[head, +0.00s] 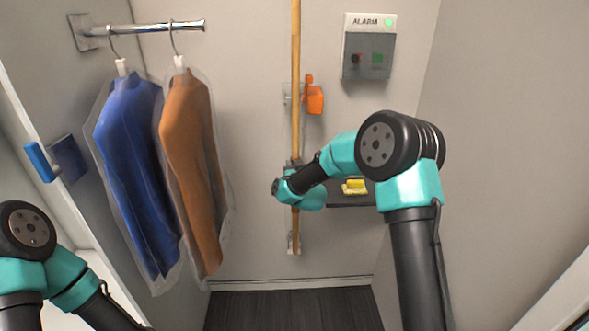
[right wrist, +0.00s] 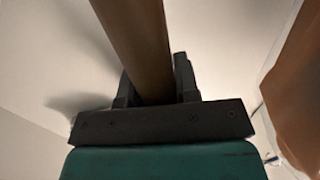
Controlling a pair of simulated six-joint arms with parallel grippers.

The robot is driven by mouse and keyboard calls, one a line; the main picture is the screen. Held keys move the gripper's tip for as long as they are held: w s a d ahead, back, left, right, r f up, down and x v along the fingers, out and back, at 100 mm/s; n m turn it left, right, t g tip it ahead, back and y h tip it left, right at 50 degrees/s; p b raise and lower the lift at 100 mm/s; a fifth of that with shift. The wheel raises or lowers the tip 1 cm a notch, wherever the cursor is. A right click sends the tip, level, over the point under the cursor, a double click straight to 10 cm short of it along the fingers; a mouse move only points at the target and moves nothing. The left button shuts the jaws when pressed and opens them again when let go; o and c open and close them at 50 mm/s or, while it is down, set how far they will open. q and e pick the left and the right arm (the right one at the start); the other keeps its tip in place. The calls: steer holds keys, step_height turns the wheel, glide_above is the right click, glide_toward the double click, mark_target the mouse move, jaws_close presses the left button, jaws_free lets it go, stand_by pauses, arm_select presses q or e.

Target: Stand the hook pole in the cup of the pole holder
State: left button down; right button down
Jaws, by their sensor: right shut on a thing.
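The hook pole (head: 295,60) is a long wooden rod, close to upright against the back wall. Its top runs out of the head view. My right gripper (head: 293,168) is shut on the pole's lower part. In the right wrist view the pole (right wrist: 138,40) passes between the two dark fingers (right wrist: 158,88). The pole holder has an orange latch (head: 315,99) beside the pole and a small pale cup (head: 291,247) low on the wall. The pole's lower end is at the cup; I cannot tell whether it is inside. My left gripper is out of view.
A blue garment (head: 130,150) and a brown garment (head: 190,150) in clear covers hang from a rail (head: 150,28) at the left. An alarm panel (head: 368,47) is at the upper right. A yellow object (head: 355,187) sits on a dark shelf (head: 350,202) right of the pole.

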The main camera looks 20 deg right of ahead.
steer(key=shift+w+d+f, duration=0.1)
steer(key=shift+w+d, duration=0.4)
steer(key=shift+w, duration=1.6)
steer(key=shift+w+d, duration=0.5)
steer(key=shift+w, duration=1.6)
steer(key=shift+w+d+f, duration=0.1)
steer(key=shift+w+d, duration=0.4)
steer(key=shift+w, duration=1.6)
step_height(320, 180, down, 11)
steer(key=shift+f, duration=0.15)
steer(key=c, duration=0.8)
jaws_free()
steer(key=shift+s+f, duration=0.1)
steer(key=shift+s, duration=0.05)
steer(key=s, duration=1.7)
steer(key=shift+s+a+r, duration=0.1)
steer(key=shift+a+r, duration=0.15)
steer(key=shift+r, duration=0.05)
